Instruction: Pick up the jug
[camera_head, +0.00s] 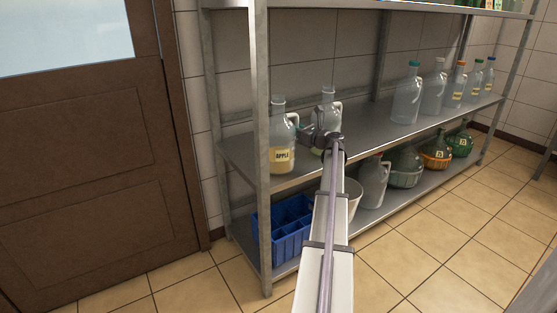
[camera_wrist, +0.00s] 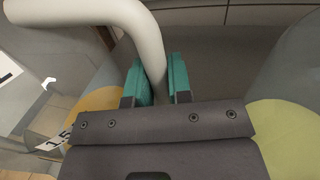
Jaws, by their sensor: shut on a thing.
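A clear jug with yellowish contents and an APPLE label (camera_head: 281,140) stands at the left end of the middle shelf. Its handle is on its right side. My gripper (camera_head: 308,132) is beside it, between it and a second clear jug (camera_head: 328,104), which my arm partly covers. In the wrist view the teal fingers of my gripper (camera_wrist: 158,82) are shut on a pale curved handle (camera_wrist: 146,35). The handle joins the jug on the left (camera_wrist: 92,95), which has yellow contents and a partly visible label. I see no clear gap under the jug.
The second jug is close on the right in the wrist view (camera_wrist: 287,100). A shelf post (camera_head: 260,150) stands just left of the APPLE jug. More jugs (camera_head: 407,97) stand farther right. A blue crate (camera_head: 285,232) and a white jug (camera_head: 373,183) are below.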

